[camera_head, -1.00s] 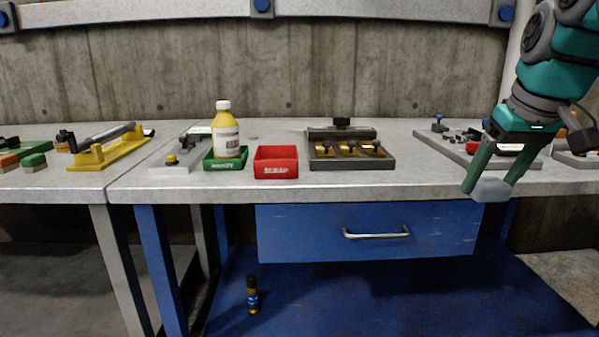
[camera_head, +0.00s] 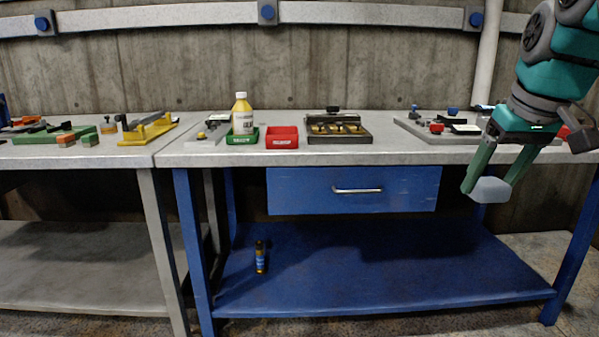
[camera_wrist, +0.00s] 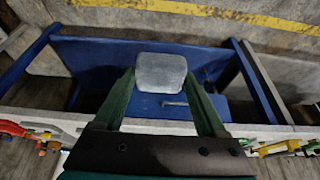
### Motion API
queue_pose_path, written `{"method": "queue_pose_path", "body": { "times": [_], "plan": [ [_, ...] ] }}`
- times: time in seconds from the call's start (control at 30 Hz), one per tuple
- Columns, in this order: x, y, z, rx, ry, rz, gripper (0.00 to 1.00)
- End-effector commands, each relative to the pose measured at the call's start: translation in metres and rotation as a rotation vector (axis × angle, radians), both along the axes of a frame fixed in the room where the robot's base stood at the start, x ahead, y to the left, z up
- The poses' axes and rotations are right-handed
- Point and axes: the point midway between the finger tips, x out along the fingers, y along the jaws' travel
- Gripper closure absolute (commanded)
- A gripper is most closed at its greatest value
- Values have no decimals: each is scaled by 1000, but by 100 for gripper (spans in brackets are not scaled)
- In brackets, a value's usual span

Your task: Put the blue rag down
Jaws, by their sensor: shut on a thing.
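The blue rag (camera_head: 490,190) is a pale grey-blue, rounded block-like bundle. My gripper (camera_head: 493,184) is shut on it at the right of the head view, and the rag hangs in the air between the fingertips. It appears in front of the bench's front edge, beyond the drawer's right end. In the wrist view the rag (camera_wrist: 161,72) sits between the two green fingers of my gripper (camera_wrist: 163,85), with the blue lower shelf behind it.
The workbench (camera_head: 380,153) carries a yellow bottle (camera_head: 242,115) in a green tray (camera_head: 242,140), a red tray (camera_head: 282,138), a dark fixture (camera_head: 338,128) and a grey plate (camera_head: 425,131) with parts. A blue drawer (camera_head: 300,190) is shut. A small bottle (camera_head: 260,257) stands on the lower shelf (camera_head: 380,270).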

Motion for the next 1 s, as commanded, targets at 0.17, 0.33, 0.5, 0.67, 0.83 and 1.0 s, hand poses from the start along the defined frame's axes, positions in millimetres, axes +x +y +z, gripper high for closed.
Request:
{"method": "queue_pose_path", "body": {
  "times": [0.17, 0.33, 0.5, 0.67, 0.83, 1.0],
  "plan": [
    [18, 6, -12, -3, 9, -19, 89],
    [42, 15, -30, -6, 17, -49, 89],
    [73, 29, -52, -13, 18, -87, 89],
    [108, 48, -87, -16, 25, -134, 89],
    [158, 82, -149, -20, 27, -206, 89],
    [196, 118, -215, -14, 19, -276, 89]
  ]
}}
